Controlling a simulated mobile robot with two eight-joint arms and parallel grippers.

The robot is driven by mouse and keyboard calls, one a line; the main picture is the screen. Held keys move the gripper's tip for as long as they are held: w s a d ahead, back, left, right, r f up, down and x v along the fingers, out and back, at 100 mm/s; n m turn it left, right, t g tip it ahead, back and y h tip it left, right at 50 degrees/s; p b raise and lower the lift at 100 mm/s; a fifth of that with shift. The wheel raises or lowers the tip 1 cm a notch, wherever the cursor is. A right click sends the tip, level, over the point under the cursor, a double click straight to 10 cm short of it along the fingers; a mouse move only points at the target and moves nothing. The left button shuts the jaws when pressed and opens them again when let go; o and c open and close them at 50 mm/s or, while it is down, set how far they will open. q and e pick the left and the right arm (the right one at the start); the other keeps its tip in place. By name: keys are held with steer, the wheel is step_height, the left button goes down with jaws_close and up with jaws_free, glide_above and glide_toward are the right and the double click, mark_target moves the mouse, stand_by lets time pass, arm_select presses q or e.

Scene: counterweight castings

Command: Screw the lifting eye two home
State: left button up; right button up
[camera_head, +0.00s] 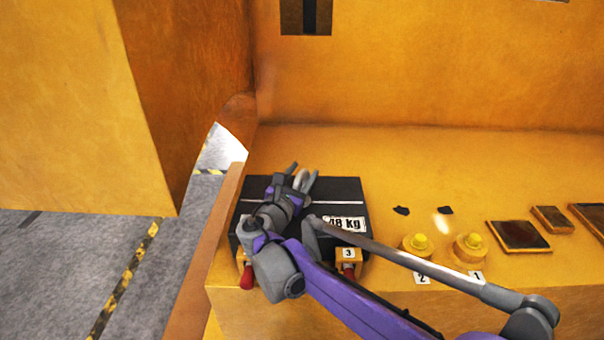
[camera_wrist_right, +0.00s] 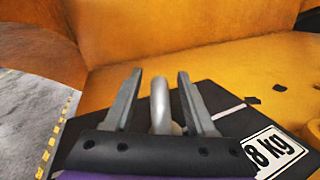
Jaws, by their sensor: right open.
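A black casting (camera_head: 345,196) marked 48 kg lies on the yellow bench (camera_head: 400,160). A grey lifting eye (camera_head: 301,178) stands up from its top. The lifting eye also shows in the right wrist view (camera_wrist_right: 160,103), upright between the two fingers. My right gripper (camera_head: 302,178) is open, with one finger on each side of the eye. In the right wrist view my right gripper (camera_wrist_right: 158,95) shows a gap at both sides of the ring. The base of the eye is partly hidden by the gripper body. My left gripper is not in view.
Yellow blocks with red-handled parts (camera_head: 348,270) sit at the casting's front, one labelled 3. Two yellow knobs (camera_head: 420,243) labelled 2 and 1, and dark flat plates (camera_head: 518,236), lie to the right. A tall orange wall rises behind; the bench edge is at left.

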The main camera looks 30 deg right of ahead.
jaws_close()
steer(key=shift+g+h, duration=0.3)
steer(key=shift+g, duration=0.1)
steer(key=m+g+h, duration=0.1)
steer(key=m+g, duration=0.2)
steer(key=shift+w+h, duration=0.1)
steer(key=shift+h, duration=0.3)
steer(key=m+g+h+p, duration=0.1)
steer(key=m+g, duration=0.1)
steer(key=g, duration=0.2)
steer(key=shift+m, duration=0.3)
steer(key=m+g+p, duration=0.1)
steer(key=m+g, duration=0.1)
steer(key=g, duration=0.2)
steer(key=m+g+p, duration=0.1)
steer(key=m+g, duration=0.2)
steer(key=g, duration=0.1)
steer(key=shift+g, duration=0.4)
jaws_free()
